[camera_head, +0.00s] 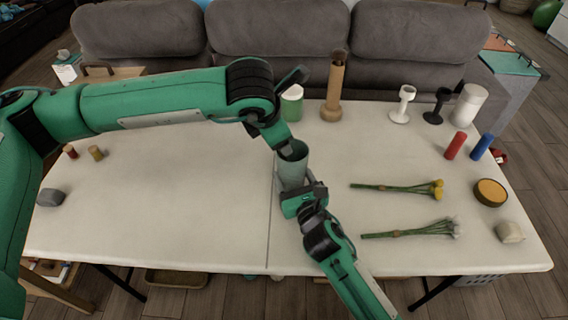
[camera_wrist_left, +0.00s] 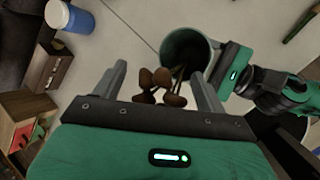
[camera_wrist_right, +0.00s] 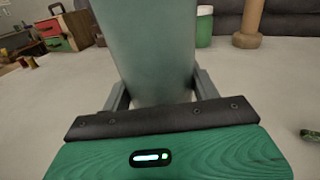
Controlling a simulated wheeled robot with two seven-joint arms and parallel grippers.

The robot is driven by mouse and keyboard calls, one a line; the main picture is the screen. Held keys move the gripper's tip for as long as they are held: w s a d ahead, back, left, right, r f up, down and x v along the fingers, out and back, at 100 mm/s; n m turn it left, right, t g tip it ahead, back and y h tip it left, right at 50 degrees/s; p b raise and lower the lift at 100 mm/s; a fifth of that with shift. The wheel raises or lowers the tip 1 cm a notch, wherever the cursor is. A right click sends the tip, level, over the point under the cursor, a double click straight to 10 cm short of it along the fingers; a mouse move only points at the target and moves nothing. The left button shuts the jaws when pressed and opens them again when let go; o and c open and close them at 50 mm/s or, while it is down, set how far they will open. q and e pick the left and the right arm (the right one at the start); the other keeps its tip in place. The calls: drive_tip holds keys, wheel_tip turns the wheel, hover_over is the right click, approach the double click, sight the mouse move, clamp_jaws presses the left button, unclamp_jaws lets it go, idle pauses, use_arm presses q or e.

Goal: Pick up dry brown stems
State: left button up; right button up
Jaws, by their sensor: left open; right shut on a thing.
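The dry brown stems (camera_wrist_left: 160,85) show in the left wrist view, with rounded brown heads lying between my left gripper's spread fingers. Their thin stalks run into the mouth of a grey-green vase (camera_wrist_left: 187,42). My left gripper (camera_wrist_left: 158,74) is open around the heads; I cannot tell if a finger touches them. In the head view my left gripper (camera_head: 287,148) is at the vase's (camera_head: 293,172) rim and the stems are hidden by my arm. My right gripper (camera_head: 301,192) is shut on the vase's lower part; the vase fills the middle of the right wrist view (camera_wrist_right: 150,45).
Yellow flowers (camera_head: 400,188) and white flowers (camera_head: 412,232) lie to the right. A green and white jar (camera_head: 292,104) and tall tan vase (camera_head: 332,95) stand behind. Candle holders, candles and a round brown-topped tin (camera_head: 490,193) are farther right. The table's left middle is clear.

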use_arm(q)
drive_tip(key=c, duration=1.3)
wheel_tip(320, 180, up, 18)
use_arm(e)
drive_tip(key=o, duration=1.2)
drive_tip(key=shift+c, duration=0.2)
drive_tip(key=shift+o, duration=1.4)
